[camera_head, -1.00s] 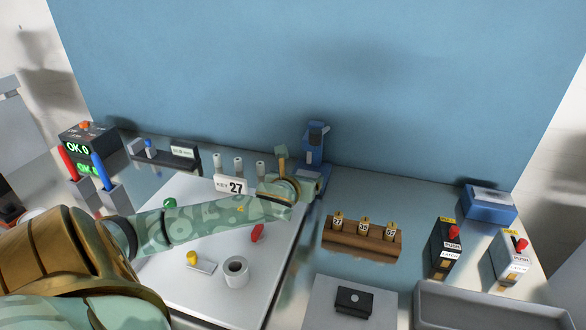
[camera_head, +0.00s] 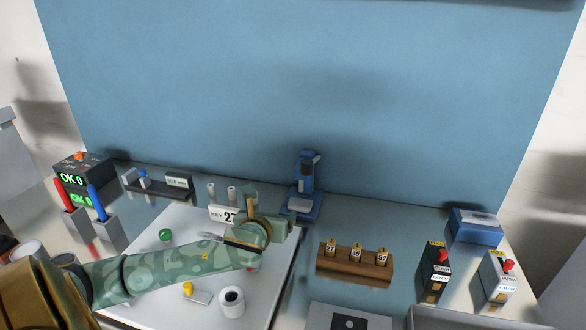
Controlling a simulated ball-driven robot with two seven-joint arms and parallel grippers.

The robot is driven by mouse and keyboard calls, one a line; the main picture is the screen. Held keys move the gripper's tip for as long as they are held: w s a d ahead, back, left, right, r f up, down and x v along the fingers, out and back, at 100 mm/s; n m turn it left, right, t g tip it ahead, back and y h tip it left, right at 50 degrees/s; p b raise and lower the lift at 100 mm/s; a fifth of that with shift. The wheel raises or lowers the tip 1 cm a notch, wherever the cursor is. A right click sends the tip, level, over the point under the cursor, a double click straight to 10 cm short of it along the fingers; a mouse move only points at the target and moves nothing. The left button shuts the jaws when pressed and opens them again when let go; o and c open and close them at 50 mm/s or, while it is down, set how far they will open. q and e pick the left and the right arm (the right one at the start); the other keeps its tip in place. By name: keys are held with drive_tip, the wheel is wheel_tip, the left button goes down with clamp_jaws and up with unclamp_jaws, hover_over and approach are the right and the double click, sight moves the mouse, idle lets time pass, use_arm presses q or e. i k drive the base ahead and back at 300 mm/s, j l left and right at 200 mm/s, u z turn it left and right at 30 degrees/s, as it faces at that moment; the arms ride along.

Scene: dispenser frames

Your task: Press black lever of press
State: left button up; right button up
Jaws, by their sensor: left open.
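The blue press (camera_head: 305,188) stands on the table at the back, against the blue wall, with a pale plate on its base. A dark part at its top (camera_head: 311,158) looks like the black lever, but it is too small to tell its position. My left gripper (camera_head: 272,216) is in front of the press base and to its left, above the white board's far right part. It is open, apart from the lever, with nothing seen in it. Its fingertips are hard to make out. My right gripper is not in view.
A wooden block (camera_head: 354,266) with brass pieces lies right of the board (camera_head: 180,255).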

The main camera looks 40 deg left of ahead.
sight(306, 164)
drive_tip(key=u, duration=1.15)
drive_tip(key=i, duration=0.05)
